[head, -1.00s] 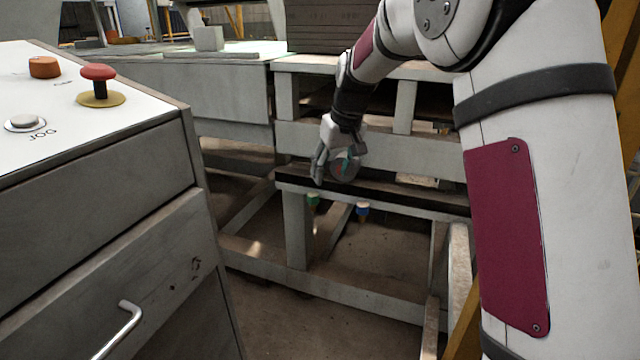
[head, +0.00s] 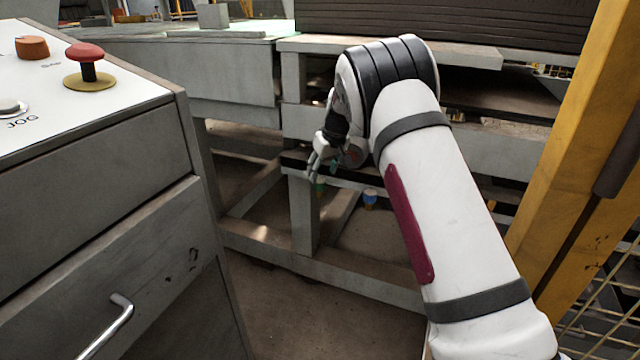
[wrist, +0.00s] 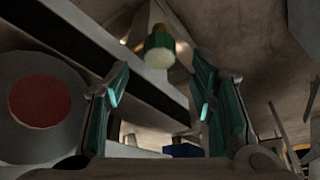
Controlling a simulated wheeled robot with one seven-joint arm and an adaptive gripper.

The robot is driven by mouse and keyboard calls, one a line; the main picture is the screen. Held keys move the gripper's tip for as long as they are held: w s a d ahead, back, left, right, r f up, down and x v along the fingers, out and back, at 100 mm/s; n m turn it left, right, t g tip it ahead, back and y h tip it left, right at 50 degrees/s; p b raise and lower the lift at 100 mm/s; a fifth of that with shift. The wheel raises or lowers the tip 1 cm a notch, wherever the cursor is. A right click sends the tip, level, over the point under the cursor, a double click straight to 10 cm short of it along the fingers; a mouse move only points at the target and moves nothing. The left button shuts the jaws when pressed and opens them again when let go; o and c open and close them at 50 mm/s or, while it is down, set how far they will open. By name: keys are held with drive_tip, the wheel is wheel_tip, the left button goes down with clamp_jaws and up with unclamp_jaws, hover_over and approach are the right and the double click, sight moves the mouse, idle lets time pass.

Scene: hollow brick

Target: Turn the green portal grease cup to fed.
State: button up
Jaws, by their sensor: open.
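The green grease cup (head: 320,187) hangs under the dark rail of the grey frame, small in the head view. In the wrist view the green cup (wrist: 158,45) shows a green band, a pale rounded end and some brass beside it. My gripper (head: 315,165) is just above the cup in the head view. In the wrist view my gripper (wrist: 161,90) is open and empty, with the cup above the gap between its fingertips, apart from both fingers. The cup's setting cannot be read.
A blue cup (head: 370,198) hangs to the right of the green one; it also shows low in the wrist view (wrist: 184,150). A round grey part with a red face (wrist: 40,102) is close on the left. A control cabinet (head: 95,150) stands left, a yellow post (head: 570,130) right.

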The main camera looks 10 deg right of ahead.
sight(320, 181)
drive_tip(key=b+x, duration=0.1)
drive_tip(key=x, duration=0.4)
drive_tip(key=c, duration=1.1)
drive_tip(key=shift+c, duration=0.2)
drive_tip(key=shift+m+p, duration=0.4)
drive_tip(key=shift+p, duration=0.15)
drive_tip(key=shift+m+h, duration=0.3)
drive_tip(key=shift+m, duration=0.1)
